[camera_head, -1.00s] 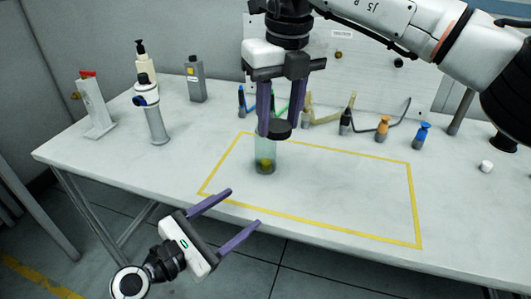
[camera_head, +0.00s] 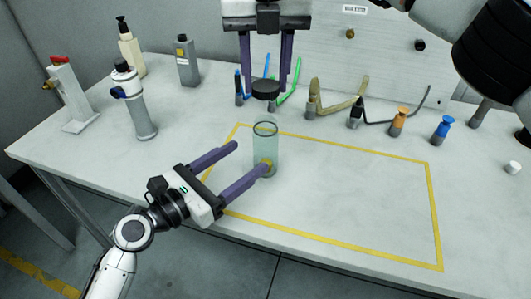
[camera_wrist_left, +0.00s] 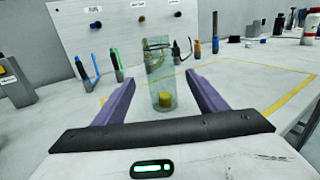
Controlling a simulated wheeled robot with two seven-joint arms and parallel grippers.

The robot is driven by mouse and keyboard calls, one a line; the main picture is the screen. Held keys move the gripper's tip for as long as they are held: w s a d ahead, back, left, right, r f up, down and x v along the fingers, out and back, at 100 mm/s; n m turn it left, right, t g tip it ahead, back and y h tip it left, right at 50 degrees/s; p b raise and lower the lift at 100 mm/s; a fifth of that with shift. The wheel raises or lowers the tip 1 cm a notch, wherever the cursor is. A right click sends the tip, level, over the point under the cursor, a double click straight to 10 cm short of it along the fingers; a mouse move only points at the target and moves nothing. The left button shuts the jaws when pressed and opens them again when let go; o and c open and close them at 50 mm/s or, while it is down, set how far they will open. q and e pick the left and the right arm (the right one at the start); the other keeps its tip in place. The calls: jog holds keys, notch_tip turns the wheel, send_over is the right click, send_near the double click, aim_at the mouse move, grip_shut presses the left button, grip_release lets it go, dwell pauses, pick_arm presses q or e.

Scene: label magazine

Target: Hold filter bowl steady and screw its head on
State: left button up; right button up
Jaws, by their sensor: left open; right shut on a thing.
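The clear greenish filter bowl (camera_head: 267,138) stands upright on the table inside the yellow outline, with a yellow piece low inside it. It also shows in the left wrist view (camera_wrist_left: 159,82), ahead and between the finger lines. My left gripper (camera_head: 248,157) is open, one purple finger reaching in front of the bowl's base and the other to its left; contact is not clear. My right gripper (camera_head: 266,88) is shut on the black filter head (camera_head: 265,90), holding it above the bowl, with a gap between head and rim.
A grey-white cylinder with black top (camera_head: 136,103), a pump bottle (camera_head: 131,48), a grey bottle (camera_head: 187,62) and a red-topped stand (camera_head: 73,95) are at the left. Coloured tools and hoses (camera_head: 340,105) line the back. The taped area (camera_head: 340,190) right of the bowl is clear.

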aim_at(277, 136)
pick_arm(q)
jog(key=x, duration=1.1)
jog(key=shift+w+d, duration=0.1)
jog(key=shift+w, duration=0.05)
jog(key=c, duration=1.6)
pick_arm(e)
jog(key=shift+f, duration=2.5)
jog(key=shift+f, duration=0.9)
pick_arm(q)
grip_shut()
pick_arm(e)
jog(key=shift+f, duration=0.55)
